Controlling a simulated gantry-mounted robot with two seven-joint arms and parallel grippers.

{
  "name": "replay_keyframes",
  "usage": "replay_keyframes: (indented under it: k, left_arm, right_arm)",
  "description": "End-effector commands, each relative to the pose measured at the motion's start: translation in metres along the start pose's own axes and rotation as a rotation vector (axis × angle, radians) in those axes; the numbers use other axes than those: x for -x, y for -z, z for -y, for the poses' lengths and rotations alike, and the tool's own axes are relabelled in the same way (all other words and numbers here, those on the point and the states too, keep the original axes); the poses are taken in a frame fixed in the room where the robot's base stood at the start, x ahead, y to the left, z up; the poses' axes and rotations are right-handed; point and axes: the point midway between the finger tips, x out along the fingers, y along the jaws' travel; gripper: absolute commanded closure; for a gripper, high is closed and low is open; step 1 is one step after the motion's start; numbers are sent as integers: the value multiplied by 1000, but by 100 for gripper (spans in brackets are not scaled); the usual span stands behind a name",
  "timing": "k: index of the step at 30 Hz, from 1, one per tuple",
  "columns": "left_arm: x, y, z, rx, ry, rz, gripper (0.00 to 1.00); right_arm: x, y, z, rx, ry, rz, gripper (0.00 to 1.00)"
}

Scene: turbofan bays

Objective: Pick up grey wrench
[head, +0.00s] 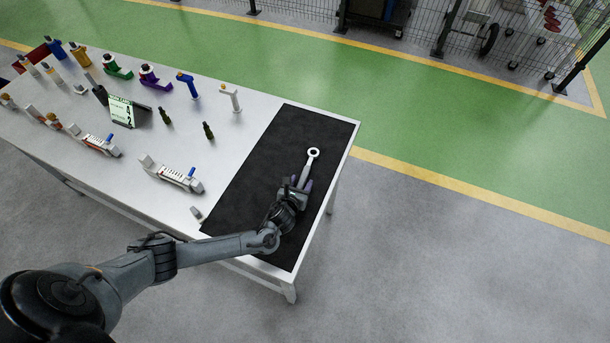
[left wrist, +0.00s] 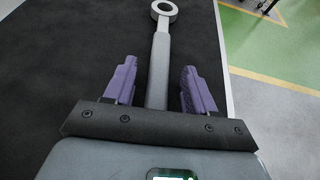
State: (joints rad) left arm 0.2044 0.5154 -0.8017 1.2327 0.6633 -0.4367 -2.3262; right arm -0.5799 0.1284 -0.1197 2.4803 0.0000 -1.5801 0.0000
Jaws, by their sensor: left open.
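The grey wrench (head: 309,162) lies on a black mat (head: 262,178) at the right end of the white table. Its ring end points away from me. In the left wrist view, the wrench (left wrist: 160,60) runs between the two purple fingers of my left gripper (left wrist: 160,84). The fingers are apart, with a gap on each side of the handle. In the head view, my left gripper (head: 301,184) is over the near part of the wrench and hides its lower end. I cannot tell the exact height of the fingers over the mat. My right gripper is not in view.
The white table (head: 225,135) holds a blue tool (head: 187,85), a white tool (head: 231,97), a sign (head: 122,112), small dark bottles (head: 208,131) and a caliper-like tool (head: 173,176) left of the mat. The mat around the wrench is clear. The table's right edge is close by.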

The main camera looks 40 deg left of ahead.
Motion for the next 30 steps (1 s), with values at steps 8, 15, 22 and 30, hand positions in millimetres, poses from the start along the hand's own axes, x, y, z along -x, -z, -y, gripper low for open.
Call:
replay_keyframes:
  k: [8, 15, 22, 30]
  left_arm:
    - [-6, 0, 0, 1, 0, 0, 45]
    - [-6, 0, 0, 1, 0, 0, 72]
    - [-5, 0, 0, 0, 0, 0, 100]
    - [-5, -1, 0, 1, 0, 1, 100]
  right_arm:
    - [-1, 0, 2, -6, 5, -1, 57]
    - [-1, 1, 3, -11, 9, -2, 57]
    - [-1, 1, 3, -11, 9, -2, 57]
    - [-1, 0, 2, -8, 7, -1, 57]
